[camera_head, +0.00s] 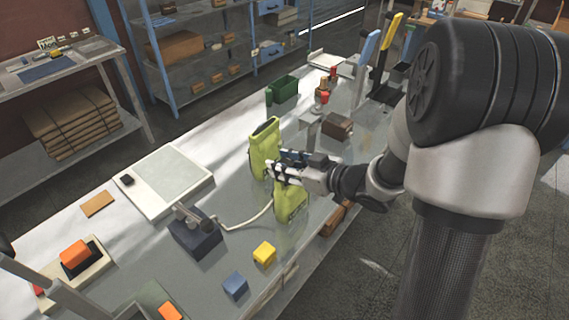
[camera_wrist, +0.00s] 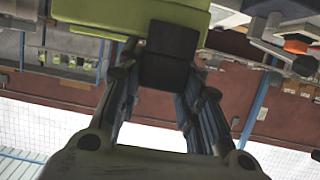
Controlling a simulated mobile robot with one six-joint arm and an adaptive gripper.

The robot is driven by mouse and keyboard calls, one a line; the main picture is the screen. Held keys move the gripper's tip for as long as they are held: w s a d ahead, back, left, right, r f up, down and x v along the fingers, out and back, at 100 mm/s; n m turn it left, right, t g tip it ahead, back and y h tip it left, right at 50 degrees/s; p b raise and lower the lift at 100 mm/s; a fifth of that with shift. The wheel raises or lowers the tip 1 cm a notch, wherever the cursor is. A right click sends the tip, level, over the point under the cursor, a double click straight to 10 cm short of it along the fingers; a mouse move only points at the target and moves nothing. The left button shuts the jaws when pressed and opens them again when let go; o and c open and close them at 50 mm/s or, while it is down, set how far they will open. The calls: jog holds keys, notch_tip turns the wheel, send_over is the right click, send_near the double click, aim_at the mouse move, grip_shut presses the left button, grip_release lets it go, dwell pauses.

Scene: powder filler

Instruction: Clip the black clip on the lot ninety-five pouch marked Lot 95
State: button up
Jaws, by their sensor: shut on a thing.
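A yellow-green pouch (camera_head: 263,150) stands upright on the glass bench in the head view. A second yellow-green pouch (camera_head: 290,202) is just in front of it, partly hidden by my gripper. No lot marking is legible. My gripper (camera_head: 277,167) is level with the pouches, its fingers pointing left between them. In the wrist view my gripper (camera_wrist: 160,82) is shut on a black clip (camera_wrist: 168,62). The clip overlaps the edge of a yellow-green pouch (camera_wrist: 110,14) at the top of that view. I cannot tell whether it grips the pouch or only lies in front of it.
A navy device (camera_head: 195,235) with a pale hose stands left of the pouches. Yellow (camera_head: 264,252) and blue (camera_head: 235,285) blocks lie near the front edge. A green bin (camera_head: 283,89) and a brown box (camera_head: 337,125) stand behind. A white-rimmed tray (camera_head: 160,205) lies at left.

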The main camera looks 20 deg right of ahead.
jog(key=shift+f+b, duration=0.3)
jog(key=shift+f, duration=0.1)
jog(key=o, duration=1.1)
jog(key=shift+s, duration=0.1)
jog(key=v, duration=1.2)
